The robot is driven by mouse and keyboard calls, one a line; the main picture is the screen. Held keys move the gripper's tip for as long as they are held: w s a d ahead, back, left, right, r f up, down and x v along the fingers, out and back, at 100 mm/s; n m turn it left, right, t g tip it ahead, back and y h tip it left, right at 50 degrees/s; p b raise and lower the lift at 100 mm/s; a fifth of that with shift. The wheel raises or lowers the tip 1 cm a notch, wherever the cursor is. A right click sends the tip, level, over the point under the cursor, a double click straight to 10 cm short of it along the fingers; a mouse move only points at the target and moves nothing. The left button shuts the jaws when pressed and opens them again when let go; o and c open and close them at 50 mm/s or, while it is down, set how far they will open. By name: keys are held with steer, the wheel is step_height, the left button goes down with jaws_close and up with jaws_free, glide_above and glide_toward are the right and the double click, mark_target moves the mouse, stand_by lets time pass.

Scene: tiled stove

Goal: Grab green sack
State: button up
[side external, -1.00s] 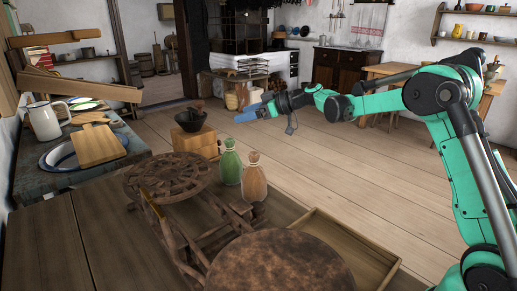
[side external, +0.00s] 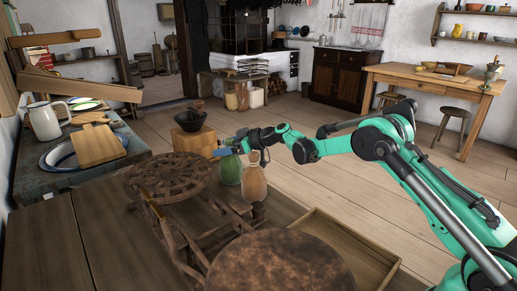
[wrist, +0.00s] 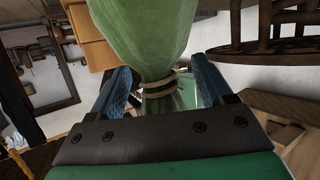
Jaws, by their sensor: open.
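The green sack (side external: 230,172) stands upright on the wooden table, left of a brown sack (side external: 254,183). My gripper (side external: 224,151) is at the green sack's top and hides its neck in the side view. In the wrist view the green sack (wrist: 145,38) appears upside down, with a pale cord (wrist: 160,88) around its neck. The blue fingers of my gripper (wrist: 162,85) stand apart on either side of the neck.
A wooden spinning wheel (side external: 168,178) stands just left of the sacks. A dark bowl (side external: 190,121) on a wooden box is behind them.

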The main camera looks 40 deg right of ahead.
steer(key=shift+w+a+f, duration=0.1)
steer(key=shift+w+a, duration=0.1)
steer(key=shift+w, duration=0.05)
jaws_close()
stand_by(1.4)
